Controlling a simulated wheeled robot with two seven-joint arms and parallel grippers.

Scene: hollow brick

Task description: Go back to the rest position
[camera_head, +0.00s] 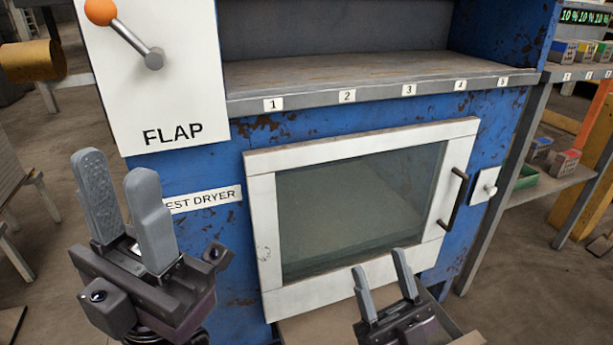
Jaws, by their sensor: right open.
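My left gripper (131,200) is at the lower left, pointing up, in front of the blue dryer's left side. Its two grey fingers stand a little apart with nothing seen between them. It partly covers the dryer's name label (205,199). My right gripper (381,277) is at the bottom, right of centre, in front of the lower edge of the white-framed dryer door (258,215). Its fingers are apart and empty. The door looks shut, and its dark handle (453,199) is clear of both grippers.
A white FLAP panel (160,95) with an orange-knobbed lever (124,32) is at the upper left. An empty shelf (350,75) numbered 1 to 5 runs above the door. At right, a rack (565,75) holds several small coloured blocks. Bare floor (515,280) shows at lower right.

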